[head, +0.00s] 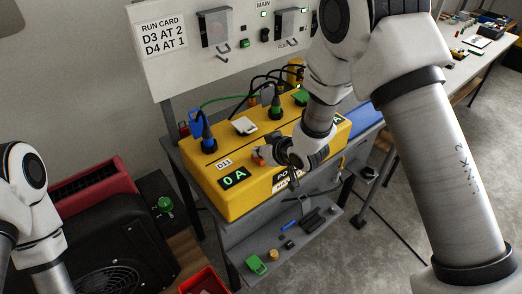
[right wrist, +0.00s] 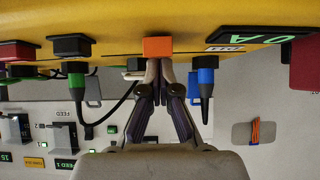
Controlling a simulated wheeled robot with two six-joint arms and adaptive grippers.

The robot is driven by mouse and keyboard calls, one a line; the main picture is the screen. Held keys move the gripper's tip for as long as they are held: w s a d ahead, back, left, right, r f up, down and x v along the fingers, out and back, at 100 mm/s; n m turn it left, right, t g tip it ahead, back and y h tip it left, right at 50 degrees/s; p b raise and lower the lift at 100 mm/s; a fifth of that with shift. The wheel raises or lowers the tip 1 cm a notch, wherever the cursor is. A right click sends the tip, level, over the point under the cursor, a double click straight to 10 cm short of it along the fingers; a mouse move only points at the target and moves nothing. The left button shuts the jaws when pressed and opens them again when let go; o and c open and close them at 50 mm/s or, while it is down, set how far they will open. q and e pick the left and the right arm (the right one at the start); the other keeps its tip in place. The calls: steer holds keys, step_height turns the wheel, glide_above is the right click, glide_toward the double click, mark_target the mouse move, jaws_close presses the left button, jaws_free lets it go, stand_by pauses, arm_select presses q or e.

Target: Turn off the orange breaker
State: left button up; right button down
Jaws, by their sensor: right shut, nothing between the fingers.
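The orange breaker (head: 258,161) is a small orange block on the front of the yellow power box (head: 232,204), near the D13 label (head: 224,164). It also shows in the right wrist view (right wrist: 158,47), at the top centre. My right gripper (head: 266,152) is shut and empty, with its fingertips right at the breaker. In the right wrist view the closed fingertips (right wrist: 159,64) are just below the orange block; I cannot tell whether they touch it. The gripper partly hides the breaker in the head view. My left arm is at the lower left, its gripper out of view.
Blue (head: 208,137) and green (head: 275,100) plugs with cables stand on top of the box. A green "0 A" display (head: 234,177) is on its front. Black blocks (right wrist: 72,46) sit beside the breaker. A grey shelf (head: 290,238) below holds small items.

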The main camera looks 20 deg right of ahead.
steer(key=shift+w+a, duration=0.2)
steer(key=shift+w, duration=0.4)
steer(key=shift+s+r, duration=0.1)
steer(key=shift+r, duration=0.1)
steer(key=shift+r+p, duration=0.35)
steer(key=shift+p, duration=0.25)
steer(key=r+p, duration=0.3)
steer(key=shift+w+r, duration=0.25)
steer(key=shift+w, duration=0.1)
steer(key=w+r+b+v, duration=0.1)
steer(key=b+v, duration=0.1)
steer(key=v, duration=0.7)
steer(key=shift+s+a+r, duration=0.2)
steer(key=shift+a+r, duration=0.1)
steer(key=shift+r, duration=0.2)
